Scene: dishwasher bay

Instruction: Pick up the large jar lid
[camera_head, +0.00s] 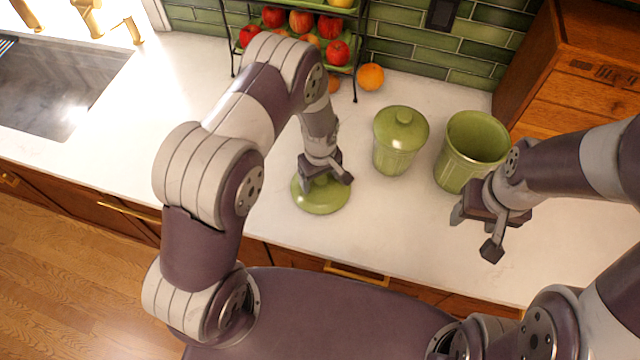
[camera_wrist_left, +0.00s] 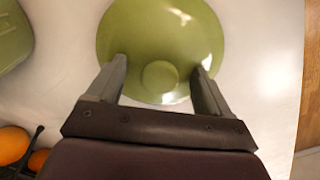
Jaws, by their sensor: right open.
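The large green jar lid (camera_head: 320,203) lies on the white counter near its front edge. It also shows in the left wrist view (camera_wrist_left: 160,35), with its round knob (camera_wrist_left: 159,77) up. My left gripper (camera_head: 325,181) points down over the lid. Its fingers stand apart on either side of the knob, with a visible gap on both sides. In the head view, the gripper partly hides the knob. My right gripper (camera_head: 474,232) is open and empty above the counter, in front of the large open green jar (camera_head: 463,165).
A smaller green jar (camera_head: 394,155) with its lid on stands between the large lid and the open jar. Behind are an orange (camera_head: 370,77) and a fruit rack (camera_head: 356,60). A wooden cabinet (camera_head: 560,70) is at right, a sink (camera_head: 60,85) at left. The counter left of my left arm is clear.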

